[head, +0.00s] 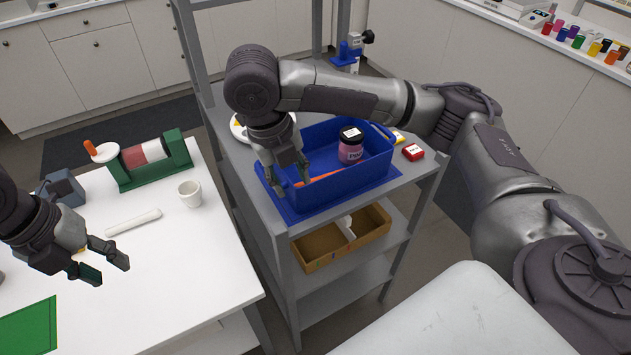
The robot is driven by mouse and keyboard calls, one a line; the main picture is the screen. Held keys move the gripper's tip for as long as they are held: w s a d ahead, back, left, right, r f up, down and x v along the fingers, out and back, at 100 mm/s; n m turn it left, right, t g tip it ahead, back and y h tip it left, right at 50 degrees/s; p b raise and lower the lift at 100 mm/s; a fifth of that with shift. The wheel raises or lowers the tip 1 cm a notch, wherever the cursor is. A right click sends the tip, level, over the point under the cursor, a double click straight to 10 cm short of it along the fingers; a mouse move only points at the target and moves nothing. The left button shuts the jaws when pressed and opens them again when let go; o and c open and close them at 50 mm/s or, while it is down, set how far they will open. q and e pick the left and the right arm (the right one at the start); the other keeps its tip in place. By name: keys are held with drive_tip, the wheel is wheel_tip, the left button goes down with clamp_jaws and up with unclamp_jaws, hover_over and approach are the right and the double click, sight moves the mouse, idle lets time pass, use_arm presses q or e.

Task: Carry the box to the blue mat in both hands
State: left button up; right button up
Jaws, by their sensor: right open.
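The blue box (350,184) stands on the top shelf of a grey rack, upright, on a blue mat (292,213) whose edge shows at the box's left and front. A jar (351,146) with a black lid and pink label stands in it, beside an orange stick-like tool (319,178). My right gripper (290,178) reaches down at the box's left end, fingers apart, near the wall there; I cannot tell whether it touches. My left gripper (106,264) is open and empty over the white table, well left of the box.
The white table (150,285) holds a green-framed roller (146,160), a white cup (189,193), a white rod (134,222) and a green mat (28,330). A small red box (413,152) sits right of the blue box. A brown tray (318,262) is on the shelf below.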

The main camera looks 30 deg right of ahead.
use_arm(q)
drive_tip(key=shift+d, duration=0.3)
use_arm(e)
wheel_tip(320, 180, up, 12)
drive_tip(key=a, duration=0.1)
drive_tip(key=shift+w+f, duration=0.2)
drive_tip(key=shift+w, duration=0.05)
use_arm(q)
drive_tip(key=shift+a, duration=0.1)
use_arm(e)
drive_tip(key=shift+a, duration=0.15)
drive_tip(key=shift+f, duration=0.1)
